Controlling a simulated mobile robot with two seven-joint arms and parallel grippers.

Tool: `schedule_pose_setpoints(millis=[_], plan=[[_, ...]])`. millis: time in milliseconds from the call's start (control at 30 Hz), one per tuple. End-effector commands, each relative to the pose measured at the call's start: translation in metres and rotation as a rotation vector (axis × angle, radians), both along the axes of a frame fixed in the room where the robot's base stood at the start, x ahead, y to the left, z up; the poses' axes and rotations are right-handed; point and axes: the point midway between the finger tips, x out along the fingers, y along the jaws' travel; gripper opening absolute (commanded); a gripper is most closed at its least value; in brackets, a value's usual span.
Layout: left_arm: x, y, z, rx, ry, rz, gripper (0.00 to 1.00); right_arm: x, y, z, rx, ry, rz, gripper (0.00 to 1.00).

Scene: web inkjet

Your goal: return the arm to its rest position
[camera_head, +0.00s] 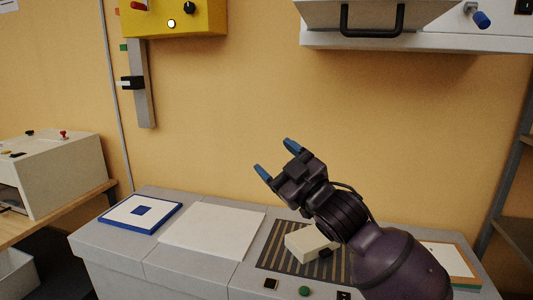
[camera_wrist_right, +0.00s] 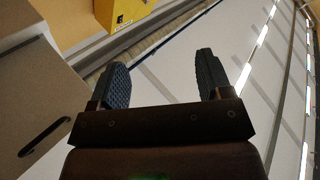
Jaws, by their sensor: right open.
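My right gripper (camera_head: 277,160) is raised above the grey counter in the head view, with its arm coming in from the lower right. Its two blue-tipped fingers are apart with nothing between them. In the right wrist view the same gripper (camera_wrist_right: 165,84) shows two dark ribbed fingers spread wide and empty, with a pale ceiling and light strips behind them. My left gripper does not show.
The grey counter (camera_head: 115,243) bears a blue-framed board (camera_head: 115,215), a white sheet (camera_head: 212,230) and a cream block (camera_head: 304,242) on a striped panel, partly behind my arm. A yellow box (camera_head: 195,20) and a white cabinet (camera_head: 430,45) hang above. Open space surrounds the gripper.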

Motion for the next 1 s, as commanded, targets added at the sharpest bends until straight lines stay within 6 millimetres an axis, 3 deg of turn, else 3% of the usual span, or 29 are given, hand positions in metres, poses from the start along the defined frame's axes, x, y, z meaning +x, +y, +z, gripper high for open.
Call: schedule_pose_setpoints(millis=[33,267,567,767,1000], plan=[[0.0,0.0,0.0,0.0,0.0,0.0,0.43,0.001,-0.014,-0.022,0.025,0.04,-0.027,0.72],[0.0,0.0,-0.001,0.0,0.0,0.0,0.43,-0.004,-0.072,-0.11,0.104,0.187,-0.159,0.72],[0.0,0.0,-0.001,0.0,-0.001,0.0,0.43,-0.044,-0.149,-0.237,0.174,0.416,-0.349,0.72],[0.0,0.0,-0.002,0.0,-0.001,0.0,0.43,-0.096,-0.195,-0.321,0.211,0.585,-0.475,0.72],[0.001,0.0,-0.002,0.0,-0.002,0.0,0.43,-0.184,-0.237,-0.413,0.234,0.793,-0.617,0.72]])
